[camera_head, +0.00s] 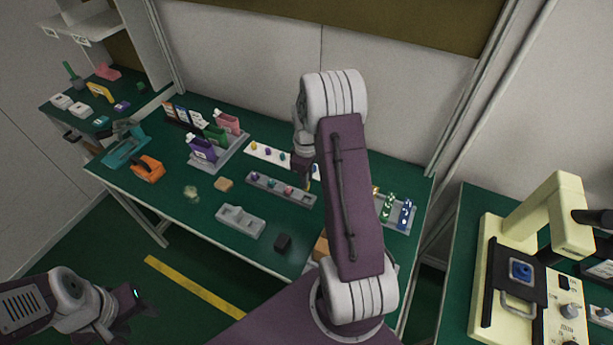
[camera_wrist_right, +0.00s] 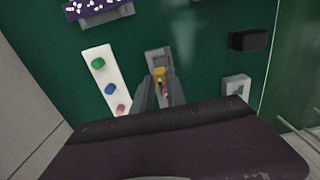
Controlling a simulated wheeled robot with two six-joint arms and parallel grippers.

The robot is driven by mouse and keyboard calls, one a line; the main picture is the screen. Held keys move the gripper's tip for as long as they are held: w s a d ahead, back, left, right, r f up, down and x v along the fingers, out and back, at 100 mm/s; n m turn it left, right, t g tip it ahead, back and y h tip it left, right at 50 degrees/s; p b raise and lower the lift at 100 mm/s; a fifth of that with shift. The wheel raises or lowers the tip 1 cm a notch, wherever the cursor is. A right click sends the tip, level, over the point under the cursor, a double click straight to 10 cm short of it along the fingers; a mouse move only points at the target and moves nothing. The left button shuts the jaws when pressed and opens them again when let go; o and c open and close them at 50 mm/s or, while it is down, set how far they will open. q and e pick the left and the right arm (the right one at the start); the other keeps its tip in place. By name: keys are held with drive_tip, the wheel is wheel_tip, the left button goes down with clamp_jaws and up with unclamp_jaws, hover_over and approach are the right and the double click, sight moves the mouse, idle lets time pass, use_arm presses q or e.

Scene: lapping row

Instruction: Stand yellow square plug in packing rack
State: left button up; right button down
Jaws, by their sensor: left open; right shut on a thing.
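The yellow square plug (camera_wrist_right: 159,73) is between the fingertips of my right gripper (camera_wrist_right: 160,84) in the right wrist view; the gripper is shut on it. Behind it is a grey rack (camera_wrist_right: 157,56), which I take as the packing rack; whether the plug touches it I cannot tell. A pink plug shows just below the yellow one, between the fingers. My left gripper (camera_head: 140,302) is open and empty, off the table's front.
A white strip (camera_wrist_right: 97,72) with coloured plugs lies beside the grey rack. A cream machine (camera_head: 495,285) is on the right bench. An orange tool (camera_head: 148,168) lies at left.

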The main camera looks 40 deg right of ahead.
wheel_tip(320, 180, down, 5)
drive_tip(key=b, duration=0.2)
drive_tip(key=shift+b, duration=0.35)
drive_tip(key=shift+p, duration=0.3)
idle(0.6)
drive_tip(key=shift+p, duration=0.35)
idle(0.4)
drive_tip(key=shift+f+b, duration=0.8)
drive_tip(key=shift+f, duration=0.4)
drive_tip(key=c, duration=1.3)
unclamp_jaws()
drive_tip(key=shift+o, duration=0.2)
drive_tip(key=shift+r, duration=0.1)
